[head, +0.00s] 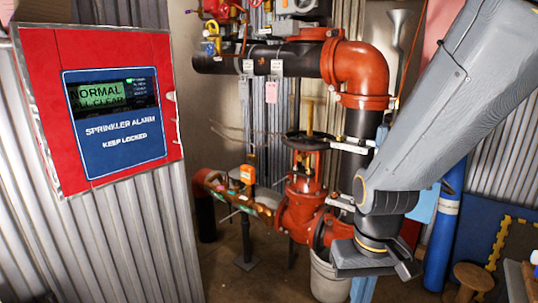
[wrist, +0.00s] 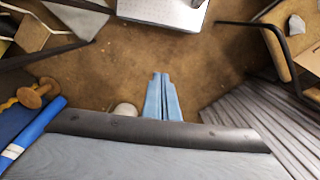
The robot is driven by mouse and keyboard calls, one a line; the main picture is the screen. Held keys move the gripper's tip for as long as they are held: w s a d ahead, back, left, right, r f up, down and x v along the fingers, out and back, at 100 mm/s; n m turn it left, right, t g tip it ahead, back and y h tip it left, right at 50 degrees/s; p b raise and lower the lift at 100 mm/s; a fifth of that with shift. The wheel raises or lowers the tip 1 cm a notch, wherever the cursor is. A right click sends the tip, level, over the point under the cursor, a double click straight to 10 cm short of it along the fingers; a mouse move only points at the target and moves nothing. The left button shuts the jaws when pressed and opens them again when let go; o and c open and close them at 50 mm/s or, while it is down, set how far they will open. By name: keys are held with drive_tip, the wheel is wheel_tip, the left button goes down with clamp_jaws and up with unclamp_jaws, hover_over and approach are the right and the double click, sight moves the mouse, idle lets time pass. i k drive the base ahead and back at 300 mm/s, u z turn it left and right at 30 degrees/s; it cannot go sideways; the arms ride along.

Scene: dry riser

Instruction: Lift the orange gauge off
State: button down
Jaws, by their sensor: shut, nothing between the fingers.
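A small orange gauge (head: 247,174) stands on the lower red pipe in the head view, left of the red valve body. It looks upright, and its face is too small to read. My gripper (head: 363,290) hangs at the lower right of the head view, pointing down, well to the right of the gauge and apart from it. In the wrist view my gripper's two blue fingers (wrist: 161,78) lie together with nothing between them, over bare floor. The gauge does not show in the wrist view.
The red alarm panel (head: 112,105) stands at the left front. A black handwheel (head: 306,140) and red pipe elbow (head: 362,70) rise between gauge and arm. A white bucket (head: 328,278) stands below the valve. A blue cylinder (head: 444,230) stands at right. A silver case (wrist: 165,12) lies on the floor.

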sight(247, 173)
drive_tip(key=u, duration=0.15)
drive_tip(key=i, duration=0.7)
drive_tip(key=u, duration=0.4)
drive_tip(key=i, duration=1.05)
drive_tip(key=u, duration=0.2)
